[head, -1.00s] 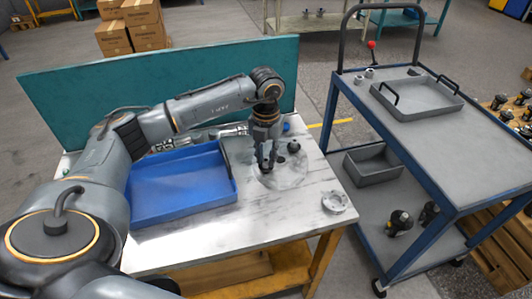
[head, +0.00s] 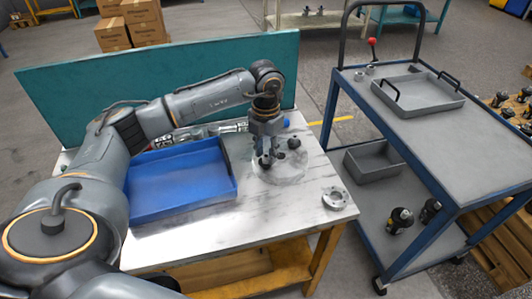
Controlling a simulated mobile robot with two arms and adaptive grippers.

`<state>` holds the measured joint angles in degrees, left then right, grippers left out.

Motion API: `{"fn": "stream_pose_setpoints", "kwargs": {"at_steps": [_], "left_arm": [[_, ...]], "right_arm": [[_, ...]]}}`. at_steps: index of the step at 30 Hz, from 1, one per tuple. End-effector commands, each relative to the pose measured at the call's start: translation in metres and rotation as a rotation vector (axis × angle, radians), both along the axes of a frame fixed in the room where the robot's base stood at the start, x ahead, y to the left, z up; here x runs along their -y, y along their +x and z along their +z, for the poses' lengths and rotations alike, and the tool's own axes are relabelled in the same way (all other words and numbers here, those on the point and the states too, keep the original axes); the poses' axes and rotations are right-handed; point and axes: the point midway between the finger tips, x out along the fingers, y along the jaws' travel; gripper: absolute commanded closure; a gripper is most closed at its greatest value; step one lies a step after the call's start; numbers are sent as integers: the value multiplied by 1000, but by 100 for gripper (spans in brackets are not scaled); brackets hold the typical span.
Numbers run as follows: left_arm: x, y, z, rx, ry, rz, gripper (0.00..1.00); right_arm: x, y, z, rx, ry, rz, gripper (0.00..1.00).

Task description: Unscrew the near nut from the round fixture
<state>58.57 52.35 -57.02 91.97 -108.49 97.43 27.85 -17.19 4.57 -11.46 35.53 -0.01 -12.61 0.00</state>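The round fixture (head: 279,171) is a pale disc on the metal-topped table, right of the blue tray. My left gripper (head: 265,157) points down over its left part, seen from behind my arm. A dark round knob-like piece (head: 294,143) stands at the back right of the fixture. Dark shapes sit at the gripper's tips over the fixture. I cannot tell the near nut from the fingertips there, nor whether the fingers close on it. My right gripper is not in view.
A blue tray (head: 142,211) lies left of the fixture. A metal flange (head: 336,198) lies near the table's front right corner. A teal panel (head: 60,95) stands along the back. A blue cart (head: 440,190) with grey trays stands to the right.

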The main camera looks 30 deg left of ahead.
Motion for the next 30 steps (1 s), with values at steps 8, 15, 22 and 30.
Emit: {"fn": "stream_pose_setpoints", "kwargs": {"at_steps": [8,15,22,30], "left_arm": [[0,0,-2,0,0,-410,68],[0,0,0,1,0,-548,68],[0,0,0,1,0,-547,68],[0,1,0,1,0,-545,68]], "right_arm": [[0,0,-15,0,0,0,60],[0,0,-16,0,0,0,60],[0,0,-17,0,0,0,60],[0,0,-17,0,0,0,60]]}}
